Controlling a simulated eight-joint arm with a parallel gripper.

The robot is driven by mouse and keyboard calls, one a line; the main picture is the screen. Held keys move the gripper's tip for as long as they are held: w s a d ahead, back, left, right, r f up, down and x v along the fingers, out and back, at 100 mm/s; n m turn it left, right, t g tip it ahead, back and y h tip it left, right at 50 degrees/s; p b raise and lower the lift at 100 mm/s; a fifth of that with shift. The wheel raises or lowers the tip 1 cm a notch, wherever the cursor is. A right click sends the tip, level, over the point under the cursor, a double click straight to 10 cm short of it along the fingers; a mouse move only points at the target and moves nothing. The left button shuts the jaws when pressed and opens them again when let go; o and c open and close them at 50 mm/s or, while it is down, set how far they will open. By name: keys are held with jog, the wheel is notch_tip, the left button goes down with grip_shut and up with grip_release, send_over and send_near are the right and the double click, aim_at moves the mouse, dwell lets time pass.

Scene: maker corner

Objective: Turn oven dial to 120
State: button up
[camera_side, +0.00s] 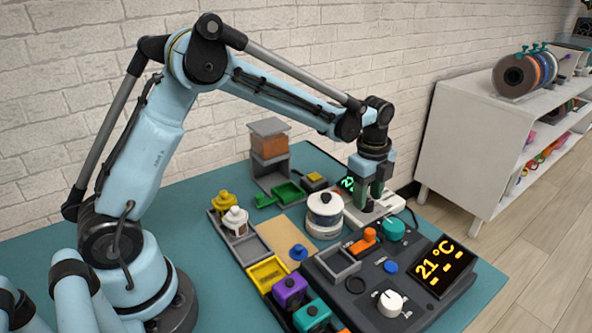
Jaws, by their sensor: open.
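A dark panel (345,290) at the front right carries a white dial (391,303) with small marks around it. Its tilted display (443,268) reads 21 °C in yellow. I cannot tell for sure that this white dial is the oven dial. My gripper (368,203) is open and points down over a pale device (388,204) behind the panel, well away from the white dial. Its fingers are low over that device; whether they touch it is unclear. A small green-lit display (348,184) beside my gripper is partly hidden.
A teal knob (391,229), an orange lever (364,240) and a blue button (391,267) sit between my gripper and the white dial. A white lidded pot (324,212) stands left of my gripper. Purple (289,291) and teal (311,316) blocks lie front left of the panel.

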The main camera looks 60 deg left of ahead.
notch_tip(320, 180, up, 11)
jog(key=shift+s, duration=0.35)
jog(key=s+a+f+n+t, duration=0.2)
jog(key=s+n+t, duration=0.4)
jog(key=s+n, duration=1.1)
jog(key=shift+s+n+t, duration=0.3)
jog(key=shift+s+n, duration=0.1)
jog(key=shift+s, duration=0.2)
jog(key=shift+r, duration=0.1)
jog(key=shift+c, duration=0.3)
